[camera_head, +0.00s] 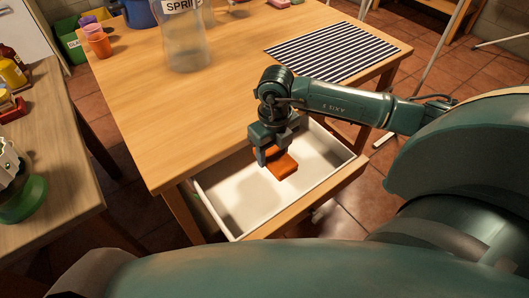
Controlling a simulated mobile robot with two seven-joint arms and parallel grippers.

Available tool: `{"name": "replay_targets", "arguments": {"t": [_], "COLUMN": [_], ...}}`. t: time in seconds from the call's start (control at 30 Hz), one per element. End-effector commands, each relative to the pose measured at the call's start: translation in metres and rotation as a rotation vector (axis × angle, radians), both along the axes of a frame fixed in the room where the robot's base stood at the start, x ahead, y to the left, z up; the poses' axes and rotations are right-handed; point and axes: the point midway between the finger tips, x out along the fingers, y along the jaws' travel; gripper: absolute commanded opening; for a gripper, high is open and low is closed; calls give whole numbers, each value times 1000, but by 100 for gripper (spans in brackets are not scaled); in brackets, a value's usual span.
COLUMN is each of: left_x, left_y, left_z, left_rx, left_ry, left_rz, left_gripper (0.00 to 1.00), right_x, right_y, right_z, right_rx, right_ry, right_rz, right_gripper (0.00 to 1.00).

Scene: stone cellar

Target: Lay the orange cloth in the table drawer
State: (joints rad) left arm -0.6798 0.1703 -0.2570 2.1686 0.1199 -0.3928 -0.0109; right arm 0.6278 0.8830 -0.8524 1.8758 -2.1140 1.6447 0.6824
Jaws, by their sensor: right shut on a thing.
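The orange cloth (283,166) is a small folded block inside the open table drawer (226,213). My right gripper (268,158) points down into the drawer and is shut on the cloth, near its left end. I cannot tell whether the cloth touches the drawer floor. The drawer is pulled out from the front of the wooden table (180,120) and has a white inside, which holds nothing else that I can see.
A striped mat (338,50) lies at the table's right. A clear bottle (187,40) and orange cup (99,44) stand farther back. A second table (50,150) at left holds a green round thing (24,200) and bottles. The table's middle is clear.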

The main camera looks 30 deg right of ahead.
Motion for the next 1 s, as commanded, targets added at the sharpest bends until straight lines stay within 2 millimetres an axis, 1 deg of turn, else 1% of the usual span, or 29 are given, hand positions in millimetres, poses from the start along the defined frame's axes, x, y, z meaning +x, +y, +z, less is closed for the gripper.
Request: {"name": "replay_targets", "arguments": {"t": [0.03, 0.1, 0.23, 0.37, 0.57, 0.7, 1.0], "left_x": [0, 0, 0, 1, 1, 1, 0], "left_y": [0, 0, 0, 0, 1, 1, 1], "left_z": [-1, -1, -1, 1, 3, 4, 2], "left_rx": [-1, -2, -3, -3, 0, 3, 3], "left_ry": [-1, 0, -2, -2, -3, -4, -2], "left_rz": [1, 1, 2, 2, 2, 2, 0], "left_gripper": [49, 49, 49, 49, 49, 49, 49], "right_x": [-1, -1, 0, 11, 40, 40, 40], "right_y": [0, 1, 0, 1, 4, 3, 3], "right_z": [-14, -28, -45, -42, -41, -53, -56], "right_rx": [1, 2, 0, 1, 1, 0, 0], "right_ry": [5, 3, 1, -2, -2, 2, -1], "right_rz": [-1, -1, 0, -2, -2, 0, 0], "right_gripper": [35, 35, 35, 35, 35, 35, 35]}}
